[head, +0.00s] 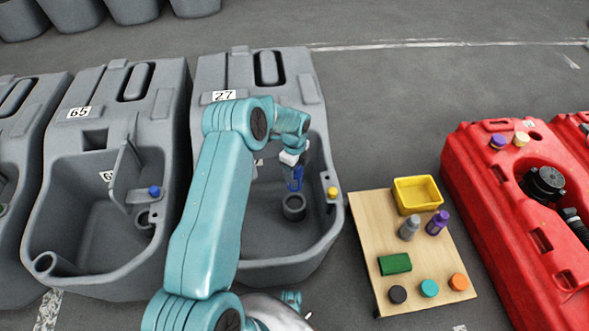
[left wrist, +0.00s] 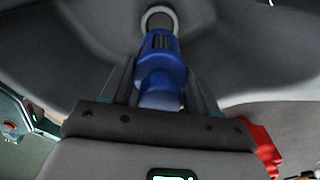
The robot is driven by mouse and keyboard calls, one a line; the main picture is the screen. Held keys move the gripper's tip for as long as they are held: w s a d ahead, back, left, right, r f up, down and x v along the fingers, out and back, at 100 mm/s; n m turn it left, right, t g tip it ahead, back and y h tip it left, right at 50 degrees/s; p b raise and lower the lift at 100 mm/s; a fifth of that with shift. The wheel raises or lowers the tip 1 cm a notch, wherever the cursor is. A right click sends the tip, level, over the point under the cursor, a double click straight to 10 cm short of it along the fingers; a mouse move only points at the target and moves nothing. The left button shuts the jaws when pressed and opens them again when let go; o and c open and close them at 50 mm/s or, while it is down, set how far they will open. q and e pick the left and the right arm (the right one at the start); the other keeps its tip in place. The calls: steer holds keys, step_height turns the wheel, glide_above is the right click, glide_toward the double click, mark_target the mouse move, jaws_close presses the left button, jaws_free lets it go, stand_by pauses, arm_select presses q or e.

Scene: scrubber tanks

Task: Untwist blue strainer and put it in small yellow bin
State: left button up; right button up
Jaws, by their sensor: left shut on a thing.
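The blue strainer (head: 295,180) is held by my left gripper (head: 291,160) inside the grey tank marked 27. In the left wrist view the strainer (left wrist: 160,72) sits between the two fingers and points away from the wrist. The grey round pipe opening (head: 293,206) on the tank floor is just below the strainer, and it also shows in the left wrist view (left wrist: 158,18). The strainer looks clear of it. The small yellow bin (head: 417,192) stands at the back of the wooden board, to the right of the tank, and looks empty.
The wooden board (head: 372,226) also holds a grey bottle (head: 409,228), a purple bottle (head: 437,223), a green block (head: 395,263) and several round caps. A red tank (head: 510,225) stands at the right. Another grey tank (head: 70,130) is at the left. The tank wall lies between strainer and board.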

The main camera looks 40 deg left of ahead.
arm_select(q)
steer(key=shift+r+p, duration=1.85)
steer(key=shift+r, duration=1.2)
steer(key=shift+r+p, duration=1.85)
steer(key=shift+r, duration=1.1)
